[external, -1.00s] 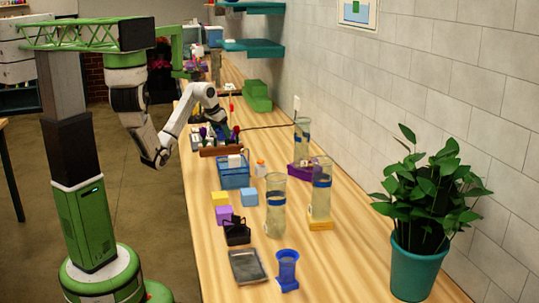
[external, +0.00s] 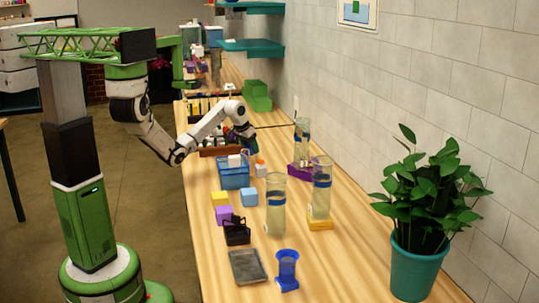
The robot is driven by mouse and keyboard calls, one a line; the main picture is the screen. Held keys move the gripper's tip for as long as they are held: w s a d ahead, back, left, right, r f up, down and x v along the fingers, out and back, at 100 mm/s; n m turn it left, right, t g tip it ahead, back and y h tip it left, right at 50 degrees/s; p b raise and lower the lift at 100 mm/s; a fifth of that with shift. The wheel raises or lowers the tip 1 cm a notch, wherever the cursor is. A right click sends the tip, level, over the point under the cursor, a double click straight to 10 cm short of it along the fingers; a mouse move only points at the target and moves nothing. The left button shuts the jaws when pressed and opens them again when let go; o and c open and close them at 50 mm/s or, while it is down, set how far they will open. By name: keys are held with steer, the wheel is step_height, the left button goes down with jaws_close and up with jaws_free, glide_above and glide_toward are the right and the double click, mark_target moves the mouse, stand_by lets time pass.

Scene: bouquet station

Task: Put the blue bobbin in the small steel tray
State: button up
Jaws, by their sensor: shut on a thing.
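My gripper (external: 246,141) is over the far part of the bench, just behind and right of the blue wire basket. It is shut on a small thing. Dark blue and green show there, but at this size I cannot tell whether the thing is the blue bobbin. The small steel tray (external: 247,267) lies flat on the near part of the bench, grey and empty, well away from my gripper. No blue bobbin can be clearly made out elsewhere.
A blue flared vessel (external: 287,269) stands right of the tray. A black basket (external: 237,231) is behind the tray. Tall clear cylinders (external: 275,205) stand along the right. Yellow, purple and blue blocks (external: 249,197) and a blue wire basket (external: 234,177) lie between tray and gripper.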

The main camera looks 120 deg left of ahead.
mark_target(254, 160)
steer(key=shift+w+a+f, duration=0.15)
steer(key=shift+a+f, duration=0.05)
steer(key=shift+f, duration=0.15)
steer(key=shift+f+p, duration=0.4)
steer(key=shift+f, duration=1.1)
steer(key=shift+f, duration=0.1)
steer(key=o, duration=1)
steer(key=shift+o, duration=0.2)
steer(key=v, duration=1.2)
steer(key=shift+b, duration=0.3)
